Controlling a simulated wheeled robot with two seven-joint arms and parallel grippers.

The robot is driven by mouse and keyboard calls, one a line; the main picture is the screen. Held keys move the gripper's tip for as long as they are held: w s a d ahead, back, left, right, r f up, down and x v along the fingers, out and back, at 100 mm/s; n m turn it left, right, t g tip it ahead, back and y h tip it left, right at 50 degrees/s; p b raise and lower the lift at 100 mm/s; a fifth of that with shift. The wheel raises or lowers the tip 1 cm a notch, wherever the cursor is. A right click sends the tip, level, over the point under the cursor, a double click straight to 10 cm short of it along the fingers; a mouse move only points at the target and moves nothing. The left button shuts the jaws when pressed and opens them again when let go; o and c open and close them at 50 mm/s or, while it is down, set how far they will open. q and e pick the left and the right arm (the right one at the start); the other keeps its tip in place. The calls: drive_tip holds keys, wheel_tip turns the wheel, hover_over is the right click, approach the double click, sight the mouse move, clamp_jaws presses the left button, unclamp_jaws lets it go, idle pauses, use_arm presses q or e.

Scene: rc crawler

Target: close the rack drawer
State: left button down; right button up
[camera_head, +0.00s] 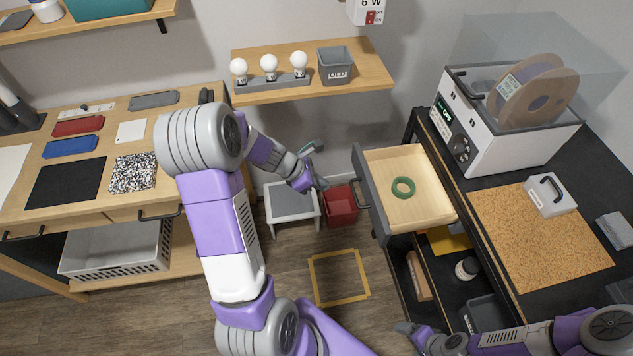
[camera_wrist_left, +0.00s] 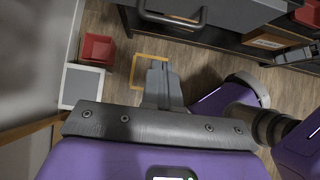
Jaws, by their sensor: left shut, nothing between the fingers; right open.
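The rack drawer (camera_head: 436,212) is pulled out from the black rack on the right. It has a pale wood inside and a grey front (camera_head: 371,196). A green ring (camera_head: 403,187) lies in it. In the left wrist view the drawer's dark handle (camera_wrist_left: 172,20) shows at the top, beyond the fingertips. My left gripper (camera_head: 320,184) is shut and empty, to the left of the drawer front and apart from it. Its closed fingers show in the left wrist view (camera_wrist_left: 160,82). My right gripper (camera_head: 412,332) is open at the bottom right, below the rack's lower shelves.
A printer (camera_head: 495,140) with a filament spool and a cork mat (camera_head: 540,236) are on the rack top (camera_head: 440,150). A red bin (camera_head: 341,206) and a grey-topped stool (camera_head: 290,203) stand on the floor near my left gripper. A yellow square (camera_head: 338,277) marks open floor.

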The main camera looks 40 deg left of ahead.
use_arm(q)
drive_tip(key=w+d+f+b, duration=0.1)
drive_tip(key=w+d+f, duration=0.3)
drive_tip(key=w, duration=0.1)
drive_tip(key=shift+w+d+f+b, duration=0.2)
drive_tip(key=shift+f+b, duration=0.05)
drive_tip(key=shift+b, duration=0.1)
